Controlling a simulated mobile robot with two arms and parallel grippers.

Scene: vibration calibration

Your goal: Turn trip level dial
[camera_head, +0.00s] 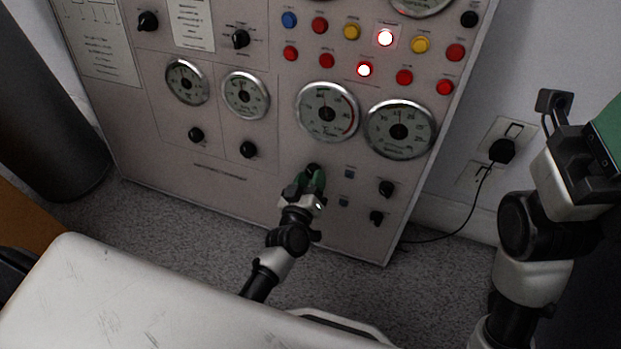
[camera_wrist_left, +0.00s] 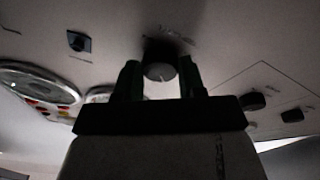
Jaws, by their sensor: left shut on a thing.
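A grey-beige control panel (camera_head: 215,165) with dials and gauges stands ahead of me. My left gripper (camera_head: 311,178) is at its lower middle, below the large gauges, and shut on a small round black dial (camera_head: 312,168). In the left wrist view the two dark fingers (camera_wrist_left: 161,80) stand on either side of this dial (camera_wrist_left: 160,70), which has a pale pointer mark. The dial's label is too small to read. My right gripper (camera_head: 590,135) is at the right edge, away from the panel; its fingers are not clear.
Two large gauges (camera_head: 327,111) sit above the held dial. Other black knobs (camera_head: 386,188) are to its right. Coloured buttons, two lit, line the top. A plug and cable (camera_head: 502,151) hang from a wall socket at right. A dark cylinder (camera_head: 50,110) stands at left.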

